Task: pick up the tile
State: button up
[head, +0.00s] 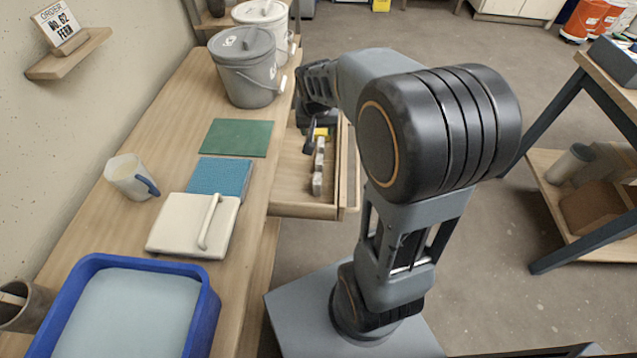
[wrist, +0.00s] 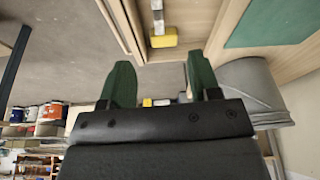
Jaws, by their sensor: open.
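My gripper (wrist: 161,82) is open, its two dark green fingers wide apart with nothing between them in the wrist view. In the head view the wrist end of my arm is over the far part of an open drawer (head: 290,201), beside the grey bucket; the fingertips are hard to make out. In the drawer lies a row of small pale grey pieces (head: 317,183), with a yellow piece at its far end. The wrist view shows a yellow block (wrist: 163,38) against a pale piece, beyond the fingertips. I cannot tell for sure which piece is the tile.
The bench holds a lidded grey bucket (head: 243,75), a white bucket (head: 262,17), a green mat (head: 237,137), a blue textured sheet (head: 222,176), a cream slab (head: 177,225) with a rod on it, a mug (head: 129,179) and a blue tub (head: 205,315). Open floor lies right of the drawer.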

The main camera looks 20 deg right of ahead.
aim_at(319, 159)
jog(key=shift+m, duration=0.6)
jog(key=b+x, duration=0.2)
jog(key=x, duration=0.4)
jog(key=b+x, duration=0.2)
jog(key=x, duration=0.4)
jog(key=d+b+x, duration=0.1)
jog(key=b+x, duration=0.1)
jog(key=x, duration=0.4)
jog(key=shift+w, duration=0.25)
jog(key=shift+s+b+x, duration=0.2)
jog(key=shift+b+x, duration=1.15)
jog(key=shift+x, duration=1.65)
jog(key=shift+c, duration=0.4)
grip_shut()
jog(key=shift+r, duration=0.1)
